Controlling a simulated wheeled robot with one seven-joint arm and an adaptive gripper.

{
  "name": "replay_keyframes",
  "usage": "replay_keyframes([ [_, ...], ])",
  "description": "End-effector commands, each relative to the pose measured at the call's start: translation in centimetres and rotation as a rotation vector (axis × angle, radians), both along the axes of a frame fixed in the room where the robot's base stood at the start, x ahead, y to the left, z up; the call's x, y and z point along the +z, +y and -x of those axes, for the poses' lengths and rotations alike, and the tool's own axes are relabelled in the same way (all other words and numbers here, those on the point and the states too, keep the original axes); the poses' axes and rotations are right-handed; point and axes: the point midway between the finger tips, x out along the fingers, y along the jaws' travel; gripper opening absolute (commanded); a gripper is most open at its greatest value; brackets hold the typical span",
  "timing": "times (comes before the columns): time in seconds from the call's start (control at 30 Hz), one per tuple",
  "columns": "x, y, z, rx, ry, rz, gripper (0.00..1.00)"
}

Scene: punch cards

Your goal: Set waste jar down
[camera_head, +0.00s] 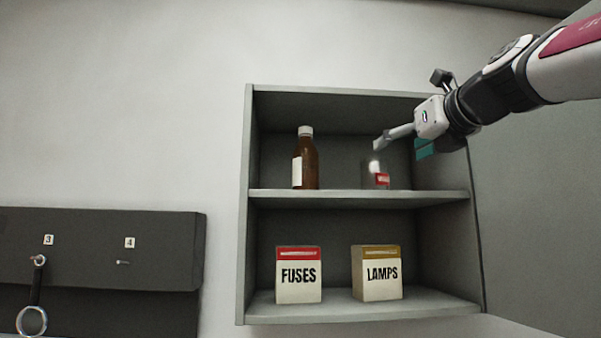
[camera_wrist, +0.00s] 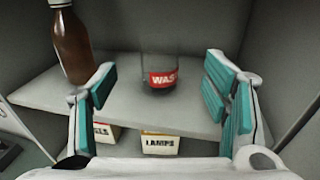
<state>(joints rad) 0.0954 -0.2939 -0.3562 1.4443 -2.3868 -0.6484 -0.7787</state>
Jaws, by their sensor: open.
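The waste jar (camera_head: 368,173) is a clear jar with a red label. It stands upright on the upper shelf of the open cabinet, right of a brown bottle. In the wrist view the jar (camera_wrist: 160,62) stands beyond my fingers, its label reading "WAS". My gripper (camera_head: 400,142) reaches in from the upper right, in front of the upper compartment. In the wrist view my gripper (camera_wrist: 166,95) is open, its teal-padded fingers wide apart with nothing between the pads.
The brown bottle (camera_head: 306,162) with a white cap shares the upper shelf (camera_head: 340,195). A FUSES box (camera_head: 298,282) and a LAMPS box (camera_head: 378,280) stand on the lower shelf. The cabinet door (camera_head: 535,190) is open at right. A dark key board (camera_head: 95,250) hangs at left.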

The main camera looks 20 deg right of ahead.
Motion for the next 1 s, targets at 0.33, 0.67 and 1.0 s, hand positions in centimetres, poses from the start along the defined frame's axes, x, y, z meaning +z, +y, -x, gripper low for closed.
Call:
replay_keyframes([
  [0.33, 0.0, 0.1, 0.9, 0.001, 0.001, 0.0, 0.69],
  [0.67, 1.3, 2.1, 1.2, 0.028, -0.177, -0.399, 0.69],
  [1.0, -4.8, 0.8, 2.8, -0.118, -0.35, -1.34, 0.69],
])
